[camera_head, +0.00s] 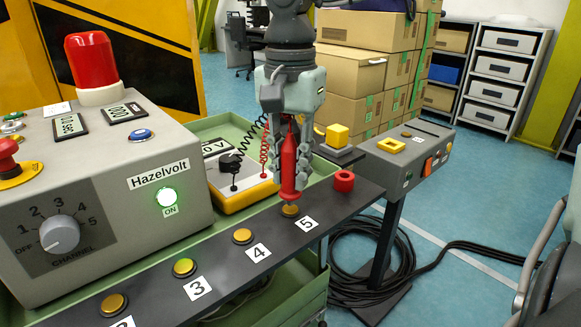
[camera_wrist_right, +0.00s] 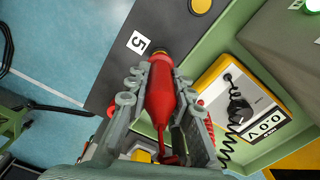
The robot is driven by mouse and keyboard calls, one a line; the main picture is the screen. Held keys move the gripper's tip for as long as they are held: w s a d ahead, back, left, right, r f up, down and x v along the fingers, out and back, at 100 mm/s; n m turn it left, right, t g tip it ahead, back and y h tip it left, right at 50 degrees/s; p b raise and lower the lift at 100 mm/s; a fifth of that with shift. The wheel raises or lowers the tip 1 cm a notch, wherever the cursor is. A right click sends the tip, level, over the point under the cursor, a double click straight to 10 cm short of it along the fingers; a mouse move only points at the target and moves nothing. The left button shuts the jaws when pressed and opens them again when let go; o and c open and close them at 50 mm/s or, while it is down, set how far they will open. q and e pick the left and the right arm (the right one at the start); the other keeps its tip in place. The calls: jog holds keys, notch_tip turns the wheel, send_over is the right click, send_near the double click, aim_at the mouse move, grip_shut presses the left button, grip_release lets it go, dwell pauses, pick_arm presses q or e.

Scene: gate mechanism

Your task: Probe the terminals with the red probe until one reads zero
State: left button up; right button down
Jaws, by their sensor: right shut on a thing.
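My right gripper (camera_head: 288,172) is shut on the red probe (camera_head: 289,165), which points down, nearly upright. Its tip is at the brass terminal (camera_head: 290,211) labelled 5; I cannot tell for certain whether they touch. The wrist view also shows the probe (camera_wrist_right: 160,90) between the fingers. Terminal 4 (camera_head: 242,236), terminal 3 (camera_head: 184,267) with a greenish top, and terminal 2 (camera_head: 113,305) run along the dark strip toward the lower left. The yellow meter (camera_head: 246,194) is behind the probe; in the wrist view its display (camera_wrist_right: 264,123) appears to read 0.0 V. My left gripper is out of view.
The grey Hazelvolt box (camera_head: 115,215) stands left, its green ON lamp (camera_head: 167,196) lit. A grey control box (camera_head: 410,150) stands further right. A coiled red lead runs behind the gripper.

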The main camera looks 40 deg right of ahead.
aim_at(290, 134)
jog(key=shift+f+b, duration=0.4)
dwell(0.7)
jog(key=shift+r, duration=0.1)
dwell(0.5)
jog(key=shift+r+p, duration=1.85)
jog(key=shift+r, duration=0.6)
jog(key=shift+a, duration=0.1)
dwell(0.6)
